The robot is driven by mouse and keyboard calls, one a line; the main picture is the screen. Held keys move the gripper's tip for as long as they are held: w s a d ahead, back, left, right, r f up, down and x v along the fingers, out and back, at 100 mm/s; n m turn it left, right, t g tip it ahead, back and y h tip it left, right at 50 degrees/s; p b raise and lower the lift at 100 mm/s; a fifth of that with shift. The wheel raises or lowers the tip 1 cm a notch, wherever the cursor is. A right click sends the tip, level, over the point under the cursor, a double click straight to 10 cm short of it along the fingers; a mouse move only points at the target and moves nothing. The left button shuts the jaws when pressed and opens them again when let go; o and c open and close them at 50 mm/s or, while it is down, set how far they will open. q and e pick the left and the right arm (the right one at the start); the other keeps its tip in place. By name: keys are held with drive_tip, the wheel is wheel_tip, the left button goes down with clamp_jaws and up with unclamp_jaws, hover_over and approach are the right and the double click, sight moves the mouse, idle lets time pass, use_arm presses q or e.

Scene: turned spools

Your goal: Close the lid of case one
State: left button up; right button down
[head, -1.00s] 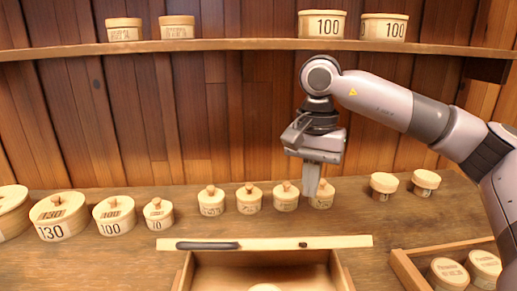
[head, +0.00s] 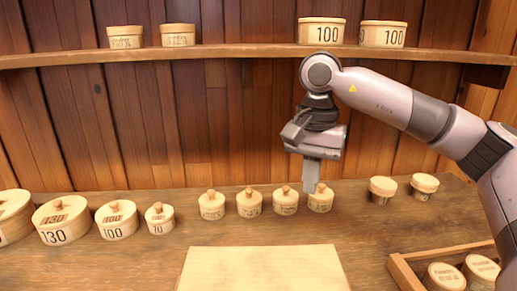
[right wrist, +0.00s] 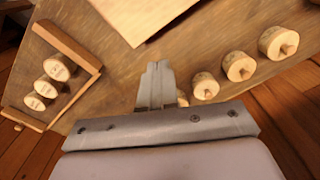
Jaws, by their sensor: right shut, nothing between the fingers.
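Case one shows as a pale, flat wooden lid (head: 262,268) at the bottom middle of the head view. The lid lies flat and hides the inside of the case. A corner of this pale panel also shows at the top of the right wrist view (right wrist: 140,12). My right gripper (head: 311,188) is shut and empty. It hangs with its fingers down behind the lid, apart from it, beside a small round lidded box. In the right wrist view its fingers (right wrist: 156,70) are together. My left gripper is not in view.
Several small knobbed round boxes (head: 249,202) stand in a row behind the lid. Larger boxes (head: 62,220) stand at left. A wooden tray (head: 402,272) with round pieces is at right. Two pale-topped spools (head: 383,189) stand behind it. A shelf (head: 250,46) with boxes runs above.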

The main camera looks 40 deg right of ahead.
wheel_tip(320, 180, up, 6)
drive_tip(key=p, duration=0.4)
drive_tip(key=shift+f, duration=0.1)
idle(0.6)
